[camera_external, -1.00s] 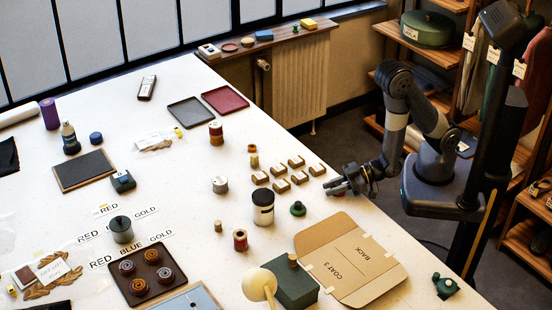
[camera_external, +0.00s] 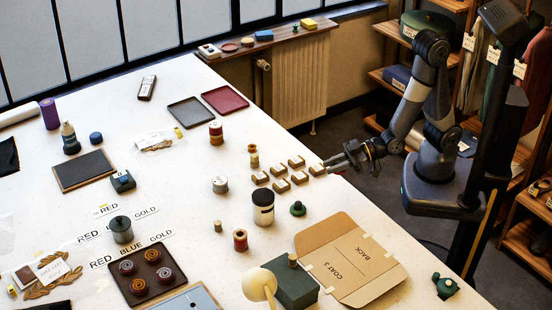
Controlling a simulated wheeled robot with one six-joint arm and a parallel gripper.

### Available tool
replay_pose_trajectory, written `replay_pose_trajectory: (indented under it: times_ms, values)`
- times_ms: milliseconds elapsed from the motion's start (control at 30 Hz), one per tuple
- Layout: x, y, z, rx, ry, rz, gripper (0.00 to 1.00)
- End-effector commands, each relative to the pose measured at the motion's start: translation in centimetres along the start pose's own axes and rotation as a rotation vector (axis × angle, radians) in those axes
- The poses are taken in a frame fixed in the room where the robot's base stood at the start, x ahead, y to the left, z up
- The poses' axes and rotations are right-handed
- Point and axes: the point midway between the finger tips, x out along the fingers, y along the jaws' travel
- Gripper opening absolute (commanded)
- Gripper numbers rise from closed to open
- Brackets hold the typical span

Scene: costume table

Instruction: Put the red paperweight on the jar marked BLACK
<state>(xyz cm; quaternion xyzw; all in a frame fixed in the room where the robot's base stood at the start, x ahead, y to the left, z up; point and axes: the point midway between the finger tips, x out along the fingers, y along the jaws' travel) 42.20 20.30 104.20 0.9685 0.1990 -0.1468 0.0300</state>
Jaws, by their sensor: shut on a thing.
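My gripper (camera_external: 336,165) is shut at the right edge of the white table, raised a little above it. A jar with a dark lid and a pale label band (camera_external: 263,209) stands upright on the table, to the left of and nearer the camera than my gripper. Its lettering is too small to read, so I cannot confirm that it says BLACK. Nothing sits on its lid.
Several small tagged blocks (camera_external: 281,186) stand between my gripper and the jar. A green knobbed object (camera_external: 298,209) is right of the jar.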

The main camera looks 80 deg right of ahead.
Motion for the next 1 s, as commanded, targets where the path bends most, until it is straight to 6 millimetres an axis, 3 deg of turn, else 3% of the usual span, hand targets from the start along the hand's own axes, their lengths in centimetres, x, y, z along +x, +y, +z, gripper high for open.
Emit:
replay_pose_trajectory:
  times_ms: [167, 500, 800, 1000]
  values:
    - [3.1, -2.4, -2.6, -0.024, 0.009, -0.078, 0.0]
    - [11.8, -7.7, -9.3, -0.094, 0.011, -0.295, 0.0]
    - [18.0, -8.5, -14.8, -0.116, 0.015, -0.367, 0.0]
    - [20.4, -7.9, -17.3, -0.114, 0.015, -0.364, 0.0]
